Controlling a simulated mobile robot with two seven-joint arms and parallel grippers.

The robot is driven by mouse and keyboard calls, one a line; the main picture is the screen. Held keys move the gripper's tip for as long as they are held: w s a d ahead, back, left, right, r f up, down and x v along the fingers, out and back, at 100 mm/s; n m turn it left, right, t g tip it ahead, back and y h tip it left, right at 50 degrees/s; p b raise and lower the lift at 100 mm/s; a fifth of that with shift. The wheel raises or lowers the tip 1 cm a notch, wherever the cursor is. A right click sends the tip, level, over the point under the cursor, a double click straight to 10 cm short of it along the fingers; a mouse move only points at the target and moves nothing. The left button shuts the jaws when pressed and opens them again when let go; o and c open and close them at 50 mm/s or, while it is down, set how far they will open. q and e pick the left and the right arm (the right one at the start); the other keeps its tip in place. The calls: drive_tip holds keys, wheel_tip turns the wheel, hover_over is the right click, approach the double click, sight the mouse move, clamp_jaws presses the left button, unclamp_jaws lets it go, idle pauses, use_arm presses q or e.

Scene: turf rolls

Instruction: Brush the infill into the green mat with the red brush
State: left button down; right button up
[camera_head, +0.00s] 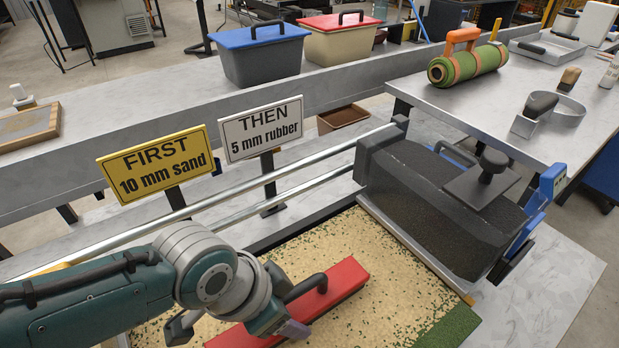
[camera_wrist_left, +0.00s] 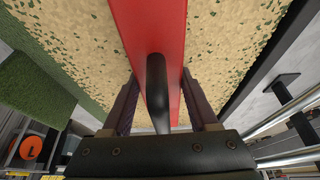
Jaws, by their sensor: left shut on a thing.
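The red brush (camera_head: 340,288) is a long red block with a black handle (camera_head: 306,288). It lies on the mat, whose bare green turf (camera_head: 452,328) shows at the lower right. The rest of the mat is covered by tan infill (camera_head: 385,262) with green flecks showing through. My left gripper (camera_head: 262,326) is over the brush, partly hidden by its own wrist. In the left wrist view, its fingers (camera_wrist_left: 160,108) stand on both sides of the black handle (camera_wrist_left: 157,75), shut on it. My right gripper is not in view.
A dark hopper (camera_head: 430,210) sits on rails (camera_head: 250,185) at the mat's right. Signs read "FIRST 10 mm sand" (camera_head: 157,165) and "THEN 5 mm rubber" (camera_head: 262,130). Blue-lidded (camera_head: 262,55) and red-lidded (camera_head: 342,38) bins stand behind. A green roll (camera_head: 468,65) lies on the right table.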

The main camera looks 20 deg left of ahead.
sight(318, 293)
use_arm(q)
drive_tip(key=w+d+b, duration=0.4)
drive_tip(key=w, duration=0.1)
drive_tip(key=shift+w+d+f, duration=0.1)
drive_tip(key=shift+w+f, duration=0.1)
drive_tip(key=shift+w+d+r+b, duration=0.15)
drive_tip(key=shift+w+d+b, duration=0.3)
drive_tip(key=shift+b, duration=0.2)
drive_tip(key=shift+r, duration=0.1)
drive_tip(key=shift+s+a+r+p, duration=0.1)
drive_tip(key=shift+s+a+p, duration=0.15)
drive_tip(key=shift+p, duration=0.25)
drive_tip(key=shift+s+a+p, duration=0.5)
drive_tip(key=shift+s+p, duration=0.1)
drive_tip(key=shift+p, duration=0.15)
drive_tip(key=shift+s+a, duration=0.15)
drive_tip(key=shift+s, duration=0.1)
